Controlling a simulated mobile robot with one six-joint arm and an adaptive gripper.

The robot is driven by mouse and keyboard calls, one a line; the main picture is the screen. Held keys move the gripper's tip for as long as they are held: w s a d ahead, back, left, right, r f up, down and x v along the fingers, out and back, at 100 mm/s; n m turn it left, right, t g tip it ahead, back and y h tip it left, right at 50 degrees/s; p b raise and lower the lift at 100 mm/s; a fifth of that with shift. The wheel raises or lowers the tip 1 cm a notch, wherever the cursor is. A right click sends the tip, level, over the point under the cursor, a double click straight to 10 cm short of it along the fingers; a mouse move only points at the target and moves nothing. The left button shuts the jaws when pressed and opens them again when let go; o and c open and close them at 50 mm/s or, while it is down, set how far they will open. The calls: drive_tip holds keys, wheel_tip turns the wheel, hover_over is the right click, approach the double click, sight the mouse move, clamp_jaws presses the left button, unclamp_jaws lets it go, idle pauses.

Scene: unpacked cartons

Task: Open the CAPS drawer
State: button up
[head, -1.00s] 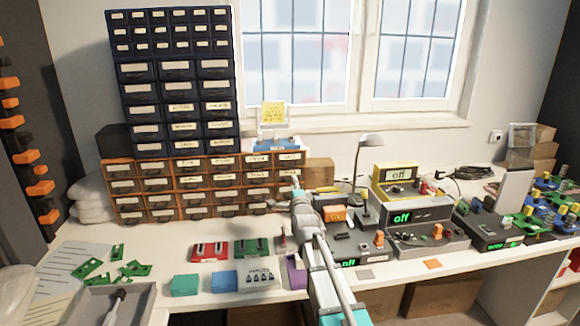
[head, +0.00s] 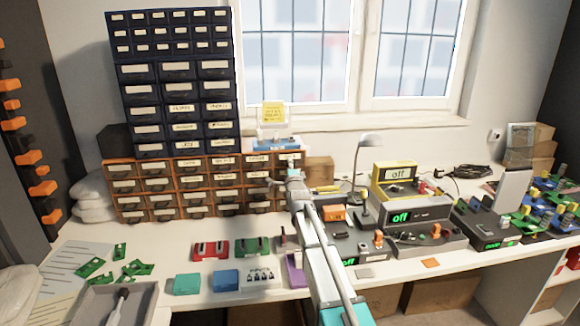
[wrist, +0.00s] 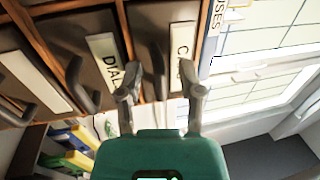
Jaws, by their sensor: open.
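The orange-framed drawer cabinet (head: 205,187) stands at the back of the bench with rows of labelled dark drawers. My gripper (head: 292,176) is at its upper right end in the head view. In the wrist view my gripper (wrist: 161,93) is open, its two fingers apart in front of the drawer fronts. A drawer label starting with "C" (wrist: 182,48) lies by the right finger; its remaining letters are hidden or unclear, so I cannot confirm it reads CAPS. A dark handle (wrist: 159,70) shows between the fingers, with no clear contact. Beside it is a "DIAL" label (wrist: 105,60).
A blue drawer cabinet (head: 180,80) stands on the orange one. A cardboard box (head: 319,171) and a lamp (head: 366,180) are right of my gripper. Red and green boards (head: 211,250) lie on the bench below. A window is behind.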

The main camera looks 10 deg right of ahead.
clamp_jaws()
drive_tip(key=shift+s, duration=0.1)
idle(0.3)
drive_tip(key=s, duration=1.1)
drive_tip(key=shift+s, duration=0.4)
unclamp_jaws()
drive_tip(key=shift+w, duration=0.1)
